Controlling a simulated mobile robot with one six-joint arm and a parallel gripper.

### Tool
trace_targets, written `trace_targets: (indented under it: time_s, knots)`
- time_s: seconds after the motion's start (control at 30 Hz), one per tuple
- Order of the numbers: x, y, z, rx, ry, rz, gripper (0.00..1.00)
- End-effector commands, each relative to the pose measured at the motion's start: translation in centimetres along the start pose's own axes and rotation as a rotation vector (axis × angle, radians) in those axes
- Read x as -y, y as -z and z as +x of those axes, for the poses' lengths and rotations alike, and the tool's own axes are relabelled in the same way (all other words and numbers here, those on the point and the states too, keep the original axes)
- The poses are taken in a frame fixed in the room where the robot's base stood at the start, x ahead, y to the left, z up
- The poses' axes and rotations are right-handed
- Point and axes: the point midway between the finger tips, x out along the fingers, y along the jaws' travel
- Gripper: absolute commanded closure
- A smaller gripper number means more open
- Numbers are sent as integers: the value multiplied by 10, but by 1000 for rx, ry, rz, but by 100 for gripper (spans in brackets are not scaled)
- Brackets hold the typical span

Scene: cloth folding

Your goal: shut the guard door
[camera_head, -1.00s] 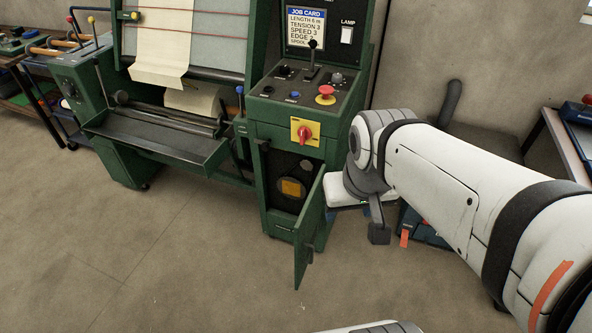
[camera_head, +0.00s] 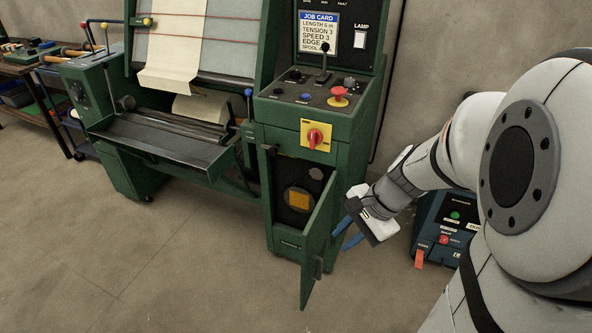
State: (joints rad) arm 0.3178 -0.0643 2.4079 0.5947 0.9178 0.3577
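The green guard door (camera_head: 319,252) hangs open at the lower front of the green control cabinet (camera_head: 349,146). It swings out toward me from its compartment, and a small dark handle (camera_head: 317,268) shows near its free edge. Inside the open compartment, a dark round part with an orange-yellow square (camera_head: 298,199) shows. My gripper (camera_head: 342,236) is just right of the door, on its outer side. Its two blue fingers are apart with nothing seen between them. I see no contact with the door.
A red rotary switch (camera_head: 315,136) and a red button (camera_head: 339,93) are on the cabinet above the door. A dark blue unit (camera_head: 444,228) stands on the floor to the right, behind my arm. The floor (camera_head: 200,270) in front is clear.

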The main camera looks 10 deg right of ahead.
Motion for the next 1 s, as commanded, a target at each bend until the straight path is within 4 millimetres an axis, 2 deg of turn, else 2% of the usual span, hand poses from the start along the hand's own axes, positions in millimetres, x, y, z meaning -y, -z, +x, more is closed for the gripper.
trace_targets:
  time_s: [0.03,0.1,0.27,0.4,0.5,0.67,1.0]
  knots:
    - [-7,25,35,42,33,147,82]
    - [-8,50,59,94,88,345,88]
    - [-12,102,101,192,191,715,100]
    - [-16,129,118,240,244,898,100]
    - [-16,136,122,254,261,950,100]
    - [-11,135,137,258,261,958,100]
    - [12,127,205,258,258,953,100]
